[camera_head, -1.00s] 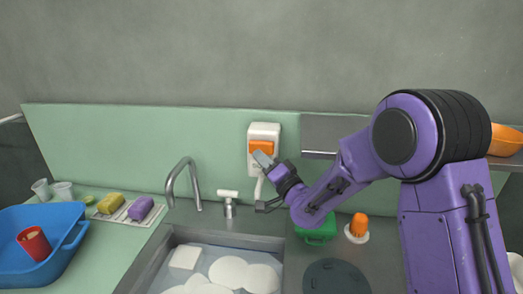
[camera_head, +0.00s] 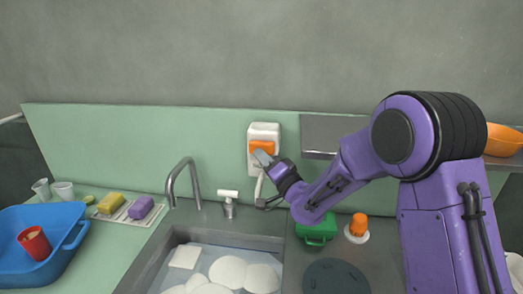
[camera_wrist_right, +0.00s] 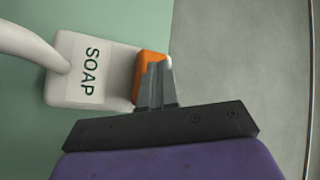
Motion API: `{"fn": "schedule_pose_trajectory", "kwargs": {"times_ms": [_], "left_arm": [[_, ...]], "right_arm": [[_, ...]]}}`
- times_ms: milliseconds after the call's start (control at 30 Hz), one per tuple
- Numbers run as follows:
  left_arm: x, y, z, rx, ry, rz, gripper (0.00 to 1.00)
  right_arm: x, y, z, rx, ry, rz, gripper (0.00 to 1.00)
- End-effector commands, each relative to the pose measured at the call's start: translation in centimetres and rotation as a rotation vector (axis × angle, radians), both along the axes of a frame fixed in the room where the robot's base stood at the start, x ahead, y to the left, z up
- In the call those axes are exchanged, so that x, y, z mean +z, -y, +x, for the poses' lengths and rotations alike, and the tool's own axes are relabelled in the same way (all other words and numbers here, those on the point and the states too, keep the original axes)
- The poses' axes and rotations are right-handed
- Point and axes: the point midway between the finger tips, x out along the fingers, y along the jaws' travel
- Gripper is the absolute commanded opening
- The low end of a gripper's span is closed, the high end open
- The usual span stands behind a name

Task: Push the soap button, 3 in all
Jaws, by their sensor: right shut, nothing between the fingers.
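The soap dispenser (camera_head: 263,131) is a white box on the green backsplash, with an orange button (camera_head: 262,146) on its front. In the right wrist view the dispenser (camera_wrist_right: 92,80) shows the word SOAP, and the orange button (camera_wrist_right: 149,66) is partly hidden behind my fingers. My left gripper is not in view.
A sink (camera_head: 170,240) with white plates in water lies below, with a curved tap (camera_head: 183,172) left of the dispenser. A blue tub (camera_head: 30,256) and sponges (camera_head: 141,207) are on the left. A green container (camera_head: 318,230) and an orange-topped item (camera_head: 358,226) stand right of the sink.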

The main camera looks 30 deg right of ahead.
Motion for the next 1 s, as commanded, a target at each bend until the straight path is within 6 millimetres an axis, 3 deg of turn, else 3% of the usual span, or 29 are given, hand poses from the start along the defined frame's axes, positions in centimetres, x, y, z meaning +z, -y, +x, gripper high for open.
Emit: {"fn": "schedule_pose_trajectory", "kwargs": {"times_ms": [1000], "left_arm": [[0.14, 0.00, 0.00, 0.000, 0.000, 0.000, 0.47]], "right_arm": [[0.01, 0.75, 0.99, -0.001, 0.000, 0.001, 0.00]]}}
